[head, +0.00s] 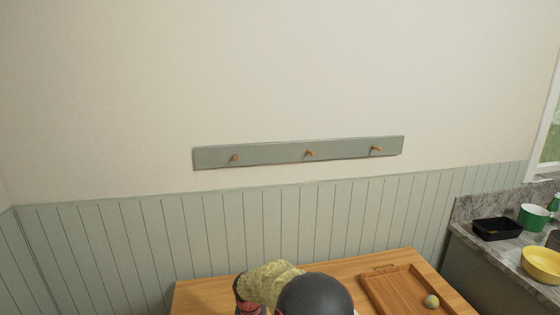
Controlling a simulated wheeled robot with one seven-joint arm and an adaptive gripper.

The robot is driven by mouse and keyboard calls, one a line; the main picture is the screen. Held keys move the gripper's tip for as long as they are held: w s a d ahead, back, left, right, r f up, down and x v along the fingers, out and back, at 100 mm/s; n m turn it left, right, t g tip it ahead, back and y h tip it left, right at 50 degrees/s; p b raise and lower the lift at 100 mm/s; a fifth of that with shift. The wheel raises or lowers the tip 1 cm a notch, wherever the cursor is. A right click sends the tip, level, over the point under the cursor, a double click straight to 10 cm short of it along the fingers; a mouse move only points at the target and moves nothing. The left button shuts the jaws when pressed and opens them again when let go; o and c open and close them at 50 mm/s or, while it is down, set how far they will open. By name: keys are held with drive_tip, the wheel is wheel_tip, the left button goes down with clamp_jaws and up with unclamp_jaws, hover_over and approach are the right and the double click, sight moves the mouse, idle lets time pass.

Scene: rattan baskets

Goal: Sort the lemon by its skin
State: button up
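A small round pale yellow-green object (432,301), possibly the lemon, rests on the right part of a wooden tray (373,289). It is too small for its skin to be made out clearly. The tray lies on the right side of a wooden table (205,293). A dark grey rounded part at the bottom middle looks like a link of my arm and hides part of the table. My gripper is not visible.
A bumpy yellow-green thing (266,280) and a dark red item (246,301) are on the table, partly hidden. Right, a stone counter (490,248) holds a black container (497,229), green pot (533,217) and yellow bowl (541,264). A peg rail (270,154) hangs behind.

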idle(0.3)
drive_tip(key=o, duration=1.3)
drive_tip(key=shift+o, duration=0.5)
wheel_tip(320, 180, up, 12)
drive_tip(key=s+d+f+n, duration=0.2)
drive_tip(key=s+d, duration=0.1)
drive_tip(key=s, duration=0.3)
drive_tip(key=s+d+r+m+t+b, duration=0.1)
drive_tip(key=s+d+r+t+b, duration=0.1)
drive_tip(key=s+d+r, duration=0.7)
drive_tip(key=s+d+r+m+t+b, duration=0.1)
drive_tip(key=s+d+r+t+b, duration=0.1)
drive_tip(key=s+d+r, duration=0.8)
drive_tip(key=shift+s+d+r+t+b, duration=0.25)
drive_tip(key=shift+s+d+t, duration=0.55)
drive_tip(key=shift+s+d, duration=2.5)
